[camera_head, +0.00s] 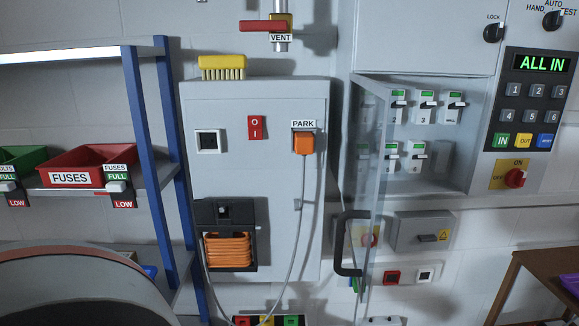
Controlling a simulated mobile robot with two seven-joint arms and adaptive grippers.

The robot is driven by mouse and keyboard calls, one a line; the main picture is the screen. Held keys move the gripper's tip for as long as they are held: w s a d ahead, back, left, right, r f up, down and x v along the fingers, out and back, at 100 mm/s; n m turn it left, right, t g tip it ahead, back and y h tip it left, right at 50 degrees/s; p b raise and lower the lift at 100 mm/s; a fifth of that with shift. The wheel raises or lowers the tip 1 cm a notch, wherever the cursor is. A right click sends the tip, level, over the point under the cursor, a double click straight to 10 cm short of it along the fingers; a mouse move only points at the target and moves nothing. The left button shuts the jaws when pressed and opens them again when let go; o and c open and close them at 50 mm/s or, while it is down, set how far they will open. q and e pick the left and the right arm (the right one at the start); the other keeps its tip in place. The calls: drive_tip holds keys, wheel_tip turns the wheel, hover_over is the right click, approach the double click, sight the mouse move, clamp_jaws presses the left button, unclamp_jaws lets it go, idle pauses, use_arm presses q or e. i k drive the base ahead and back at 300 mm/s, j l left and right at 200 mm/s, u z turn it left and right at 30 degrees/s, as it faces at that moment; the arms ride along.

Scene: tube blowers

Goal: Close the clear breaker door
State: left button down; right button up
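The clear breaker door (370,192) stands open, swung out toward me from the left side of the breaker cabinet. A dark handle (342,243) is on its free edge, low down. Behind and to the right of it, white breakers (423,108) with green marks sit in two rows in the open recess. Some breakers show through the clear panel. Neither of my grippers is in view.
A grey panel (265,92) with an orange plug (303,143) and hanging cable stands left of the door. A keypad (532,102) reading "ALL IN" and a red knob (515,178) are at right. A shelf holds a red fuse bin (88,165). A wooden table (545,262) is lower right.

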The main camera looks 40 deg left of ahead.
sight(355, 197)
drive_tip(key=u, duration=1)
drive_tip(key=k+l, duration=0.1)
drive_tip(key=l, duration=0.4)
drive_tip(key=k+u, duration=0.05)
